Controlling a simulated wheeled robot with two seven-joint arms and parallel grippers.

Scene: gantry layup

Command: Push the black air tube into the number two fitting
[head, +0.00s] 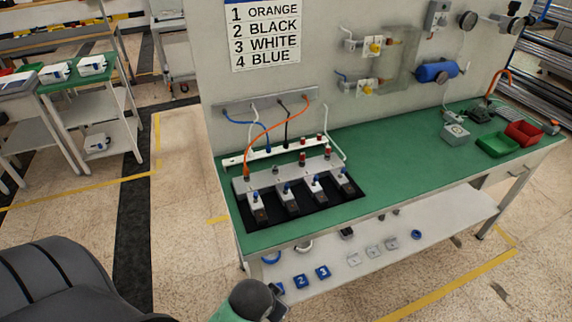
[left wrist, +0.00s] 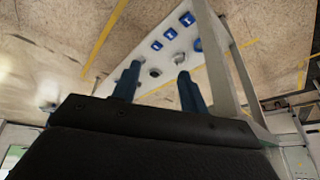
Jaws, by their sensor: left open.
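The black air tube (head: 287,129) hangs from the rail on the back panel and runs down to the white strip behind the fittings. The row of valve blocks with blue-topped fittings stands on a black mat (head: 320,212). I take the second block from the left (head: 288,200) as number two, but its marking is too small to read. My left gripper (left wrist: 159,70) is open and empty in the left wrist view, with the lower shelf beyond its fingers. In the head view an arm of mine shows at the bottom edge, below the bench and far from the tube. My right gripper is not in view.
An orange tube (head: 273,127) curves to the leftmost block. Blue (head: 244,122) and white tubes hang alongside. A sign (head: 265,37) lists 1 orange, 2 black, 3 white, 4 blue. Blue numbered tiles (head: 302,281) lie on the lower shelf (head: 440,222). The green benchtop (head: 400,175) is clear mid-right.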

